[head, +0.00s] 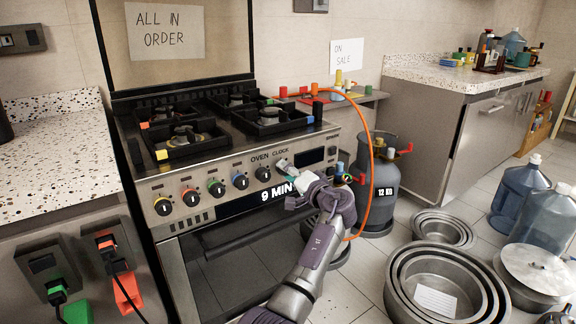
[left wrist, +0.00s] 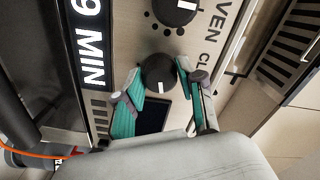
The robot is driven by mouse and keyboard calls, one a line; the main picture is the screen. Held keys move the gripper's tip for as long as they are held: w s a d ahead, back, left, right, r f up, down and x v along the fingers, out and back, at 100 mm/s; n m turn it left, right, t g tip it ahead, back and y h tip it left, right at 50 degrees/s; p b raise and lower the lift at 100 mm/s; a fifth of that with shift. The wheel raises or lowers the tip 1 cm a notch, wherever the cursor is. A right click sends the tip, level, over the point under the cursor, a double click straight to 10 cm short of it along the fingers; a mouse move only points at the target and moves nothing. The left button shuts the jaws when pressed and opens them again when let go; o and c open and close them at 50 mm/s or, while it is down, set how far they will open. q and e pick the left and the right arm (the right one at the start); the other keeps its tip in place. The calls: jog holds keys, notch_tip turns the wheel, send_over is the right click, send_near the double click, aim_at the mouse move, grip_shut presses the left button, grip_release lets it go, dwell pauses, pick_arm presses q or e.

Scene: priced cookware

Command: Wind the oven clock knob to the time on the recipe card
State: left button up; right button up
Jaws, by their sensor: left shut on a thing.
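The oven clock knob (left wrist: 158,72) is black with a white mark and sits between the fingertips of my left gripper (left wrist: 155,84) in the left wrist view. My left gripper (head: 287,173) is shut on it, with teal fingers on both sides. In the head view the gripper hides this knob. The label OVEN CLOCK (head: 270,155) is just above. A lit strip (head: 265,195) on the oven front reads 9 MIN; it also shows in the left wrist view (left wrist: 92,45). No card clearly reads as a recipe card. My right gripper is not in view.
Another black knob (left wrist: 175,10) stands beside the gripped one. Several colour-marked knobs (head: 216,187) line the oven front (head: 230,250). A gas cylinder (head: 380,185) with an orange hose stands right of it. Nested pans (head: 395,280) and water jugs (head: 520,187) crowd the right floor.

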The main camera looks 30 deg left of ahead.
pick_arm(q)
jog(key=shift+m+p, duration=0.8)
jog(key=shift+m, duration=0.3)
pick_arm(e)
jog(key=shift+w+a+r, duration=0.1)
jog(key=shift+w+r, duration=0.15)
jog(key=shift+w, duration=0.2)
pick_arm(q)
jog(key=o, duration=1.1)
jog(key=shift+o, duration=0.2)
jog(key=v, duration=1.2)
jog(key=shift+f, duration=0.15)
